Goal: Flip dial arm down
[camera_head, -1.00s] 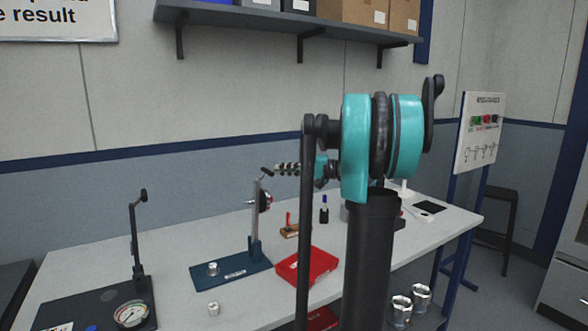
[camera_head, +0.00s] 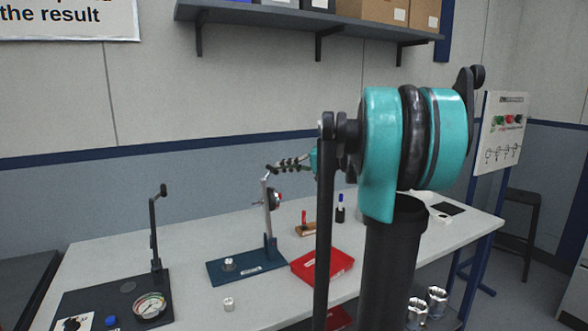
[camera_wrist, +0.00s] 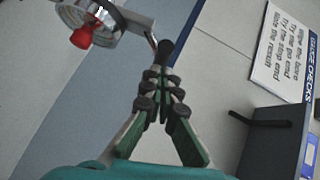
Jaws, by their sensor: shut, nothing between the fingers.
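The dial stand has a blue base (camera_head: 247,264), an upright grey post and a round dial (camera_head: 274,199) with a red part on its side. A short dial arm (camera_head: 268,170) with a dark end rises at the top of the post. In the wrist view, the dial (camera_wrist: 92,14) is at upper left and the arm's black knob (camera_wrist: 165,47) is just beyond my fingertips. My gripper (camera_head: 280,166) is shut and empty, close beside the knob at the post's top. It also shows in the wrist view (camera_wrist: 160,76). I cannot tell whether it touches the knob.
A dark plate with a pressure gauge (camera_head: 150,306) and a tall lever (camera_head: 154,238) stands at left. A red tray (camera_head: 323,266) sits right of the stand. A small metal part (camera_head: 229,304) lies in front. A shelf (camera_head: 300,18) hangs on the wall above.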

